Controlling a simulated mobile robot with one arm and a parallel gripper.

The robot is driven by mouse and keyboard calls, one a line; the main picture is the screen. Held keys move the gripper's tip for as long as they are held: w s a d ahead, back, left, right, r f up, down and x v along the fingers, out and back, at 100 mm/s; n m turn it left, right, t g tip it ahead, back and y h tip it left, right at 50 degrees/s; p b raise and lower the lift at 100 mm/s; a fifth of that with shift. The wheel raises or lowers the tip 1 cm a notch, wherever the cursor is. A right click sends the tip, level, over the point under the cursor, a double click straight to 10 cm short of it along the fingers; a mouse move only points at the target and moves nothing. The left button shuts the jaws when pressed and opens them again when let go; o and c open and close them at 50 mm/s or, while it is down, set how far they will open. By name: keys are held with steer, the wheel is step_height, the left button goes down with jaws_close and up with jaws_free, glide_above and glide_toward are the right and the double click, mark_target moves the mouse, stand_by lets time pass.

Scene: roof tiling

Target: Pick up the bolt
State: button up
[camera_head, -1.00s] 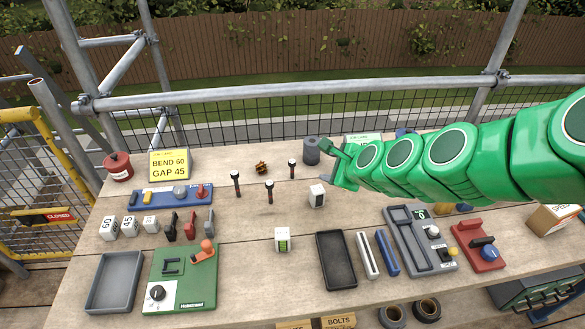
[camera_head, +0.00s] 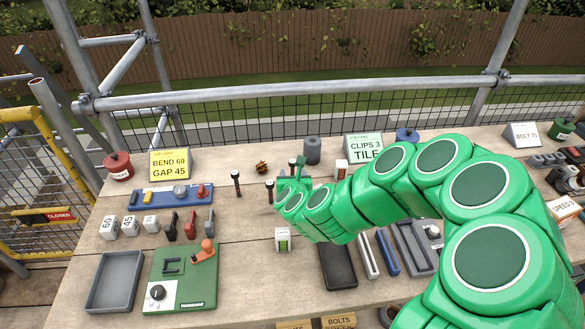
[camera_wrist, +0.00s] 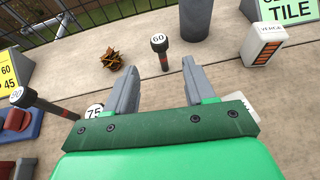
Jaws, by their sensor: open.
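Several upright dark bolts with round white labelled heads stand on the bench; three show. The bolt marked 60 (camera_wrist: 163,60) stands just beyond my fingertips in the wrist view, roughly in line with the gap; its head shows in the head view (camera_head: 292,162). The bolt marked 75 (camera_wrist: 78,127) is left of my fingers and partly hidden by my gripper (camera_wrist: 160,75); it also shows in the head view (camera_head: 269,190).
A dark grey cylinder (camera_head: 312,150) and a white block marked VERGE (camera_wrist: 264,40) stand near the bolts. A blue panel (camera_head: 172,195) and yellow sign (camera_head: 170,165) are left.

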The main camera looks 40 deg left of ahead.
mark_target(293, 167)
steer(key=shift+x, duration=3.7)
steer(key=shift+w+d, duration=0.1)
steer(key=shift+c, duration=0.5)
jaws_close()
